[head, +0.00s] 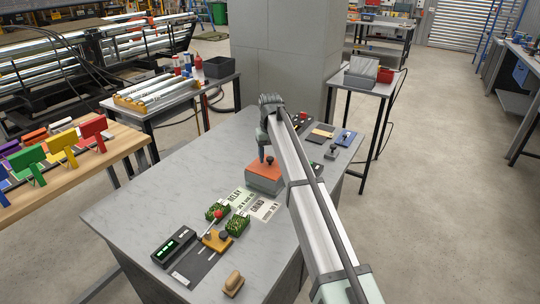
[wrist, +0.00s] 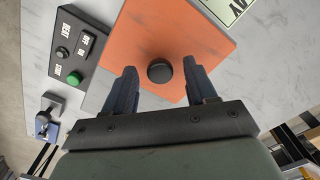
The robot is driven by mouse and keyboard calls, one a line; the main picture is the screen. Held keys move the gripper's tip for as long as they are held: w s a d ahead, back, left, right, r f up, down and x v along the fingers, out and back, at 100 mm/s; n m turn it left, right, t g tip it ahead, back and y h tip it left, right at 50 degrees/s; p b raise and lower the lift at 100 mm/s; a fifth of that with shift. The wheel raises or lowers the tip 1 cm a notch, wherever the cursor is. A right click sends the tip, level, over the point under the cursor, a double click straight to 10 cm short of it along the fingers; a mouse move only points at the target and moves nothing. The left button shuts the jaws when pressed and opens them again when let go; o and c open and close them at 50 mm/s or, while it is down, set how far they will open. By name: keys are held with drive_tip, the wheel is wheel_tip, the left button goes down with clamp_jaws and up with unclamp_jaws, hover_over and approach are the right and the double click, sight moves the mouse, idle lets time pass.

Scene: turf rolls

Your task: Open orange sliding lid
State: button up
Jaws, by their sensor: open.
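The orange sliding lid (head: 265,169) lies on top of a grey box (head: 264,185) on the grey table. In the wrist view the lid (wrist: 165,30) fills the upper middle, with a round black knob (wrist: 160,71) on it. My gripper (head: 266,156) is above the lid, pointing down. In the wrist view my gripper (wrist: 162,82) is open, with one dark blue finger on each side of the knob and a gap on both sides. The lid appears to cover the box, and the inside is hidden.
A button panel (wrist: 78,48) lies beside the box. Green turf rolls (head: 217,211), a joystick board (head: 215,240), a display unit (head: 174,247) and a wooden-handled stamp (head: 233,283) stand toward the front. Printed cards (head: 263,208) lie just before the box. The table's left part (head: 150,200) is clear.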

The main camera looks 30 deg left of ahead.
clamp_jaws()
idle(0.5)
